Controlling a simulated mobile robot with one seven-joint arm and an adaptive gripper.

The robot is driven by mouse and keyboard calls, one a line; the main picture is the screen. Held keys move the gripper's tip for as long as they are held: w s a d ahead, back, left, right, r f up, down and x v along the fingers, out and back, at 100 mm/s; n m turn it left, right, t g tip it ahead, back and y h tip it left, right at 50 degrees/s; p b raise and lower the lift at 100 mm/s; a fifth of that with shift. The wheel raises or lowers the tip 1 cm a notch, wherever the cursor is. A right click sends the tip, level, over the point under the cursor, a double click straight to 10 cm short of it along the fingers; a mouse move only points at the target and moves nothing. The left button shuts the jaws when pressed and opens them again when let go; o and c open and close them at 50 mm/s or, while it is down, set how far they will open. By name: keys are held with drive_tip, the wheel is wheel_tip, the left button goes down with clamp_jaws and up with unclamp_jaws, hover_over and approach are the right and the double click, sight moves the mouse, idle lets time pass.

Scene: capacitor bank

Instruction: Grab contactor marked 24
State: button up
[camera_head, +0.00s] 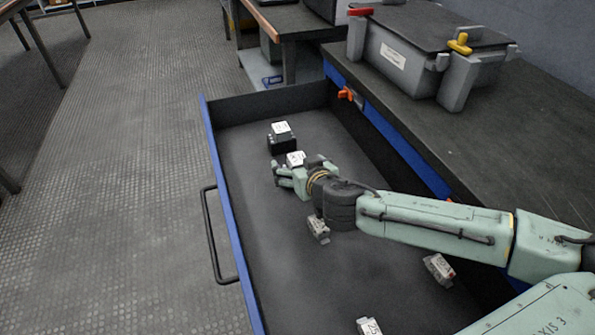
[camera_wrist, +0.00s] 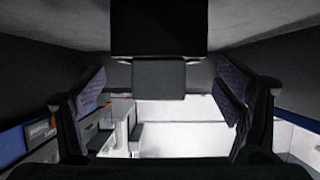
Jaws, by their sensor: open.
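Several small contactors with white labels lie in the open drawer (camera_head: 245,215). The numbers are too small to read surely, so I cannot tell which is marked 24. One contactor (camera_head: 295,158) is right beside my gripper (camera_head: 279,174), partly hidden by it. A black contactor (camera_head: 281,140) stands just beyond. Others lie nearer: one (camera_head: 318,229) below my wrist, one (camera_head: 438,268) at the right, one (camera_head: 369,327) at the bottom edge. In the wrist view my gripper (camera_wrist: 160,115) is open, with a bright white surface (camera_wrist: 180,125) and dark blocks between its fingers; contact is unclear.
The drawer has a blue rim and a handle (camera_head: 211,235) on its left. A grey case (camera_head: 425,55) with red and yellow latches sits on the dark bench top (camera_head: 500,130) at the right. The drawer's left and lower floor is mostly clear.

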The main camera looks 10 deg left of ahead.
drive_tip(key=shift+w+a+f, duration=0.3)
drive_tip(key=shift+w+a, duration=0.05)
drive_tip(key=shift+w, duration=0.2)
drive_tip(key=shift+c, duration=0.4)
drive_tip(key=c, duration=1.5)
